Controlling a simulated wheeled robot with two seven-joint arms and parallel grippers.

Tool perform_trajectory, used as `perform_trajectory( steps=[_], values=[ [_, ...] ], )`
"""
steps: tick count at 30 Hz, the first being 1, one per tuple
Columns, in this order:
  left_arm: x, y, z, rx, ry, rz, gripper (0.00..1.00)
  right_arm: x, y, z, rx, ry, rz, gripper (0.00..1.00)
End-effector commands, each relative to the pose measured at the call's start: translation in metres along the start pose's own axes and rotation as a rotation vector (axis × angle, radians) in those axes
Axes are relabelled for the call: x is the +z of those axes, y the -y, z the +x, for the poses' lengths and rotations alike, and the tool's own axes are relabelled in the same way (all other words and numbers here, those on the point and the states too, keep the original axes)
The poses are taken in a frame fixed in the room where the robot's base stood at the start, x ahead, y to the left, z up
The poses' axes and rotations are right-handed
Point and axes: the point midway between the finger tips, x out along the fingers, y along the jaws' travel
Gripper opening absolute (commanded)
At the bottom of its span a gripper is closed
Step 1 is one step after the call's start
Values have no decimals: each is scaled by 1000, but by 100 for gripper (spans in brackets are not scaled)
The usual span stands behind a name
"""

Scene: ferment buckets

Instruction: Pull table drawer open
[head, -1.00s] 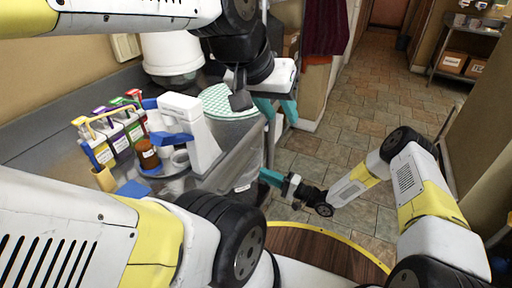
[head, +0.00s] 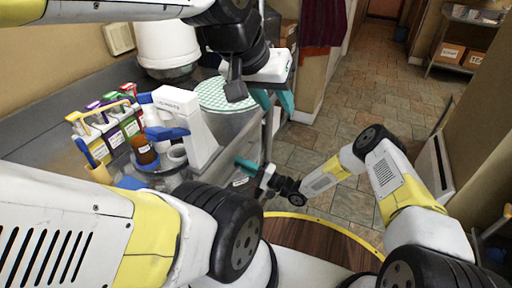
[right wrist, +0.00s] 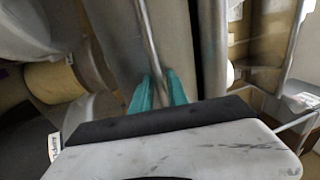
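The metal table (head: 225,135) stands at the left, and its front faces the aisle. A small label (head: 240,182) shows on the drawer front, low on that side. My right gripper (head: 246,165) is against the table front, its teal fingers partly hidden by its own body. In the right wrist view its fingers (right wrist: 158,92) sit close on both sides of a thin metal bar (right wrist: 150,40), which looks like the drawer handle. I see no clear gap at the drawer. My left gripper (head: 275,100) is open and empty above the table's far end.
On the table are colored cartons (head: 112,125), a brown jar (head: 143,150), a white dispenser-like device (head: 185,122) and a green-checked round item (head: 225,94). A white bucket (head: 168,45) stands behind. The tiled floor (head: 345,110) in the aisle is clear.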

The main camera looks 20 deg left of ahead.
Motion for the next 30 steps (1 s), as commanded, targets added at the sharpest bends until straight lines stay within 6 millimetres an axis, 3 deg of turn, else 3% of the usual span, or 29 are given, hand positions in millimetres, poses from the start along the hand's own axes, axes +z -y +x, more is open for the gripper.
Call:
perform_trajectory(
  steps=[2, 6, 30],
  values=[
    [0, 0, 0, 0, 0, 0, 36, 0, 0, 0, 0, 0, 0, 20],
    [0, 0, 0, 0, 0, 0, 36, 0, 0, 0, 0, 0, 0, 0],
    [0, 0, 0, 0, 0, 0, 36, 0, -1, -1, 2, 0, 0, 0]
  ],
)
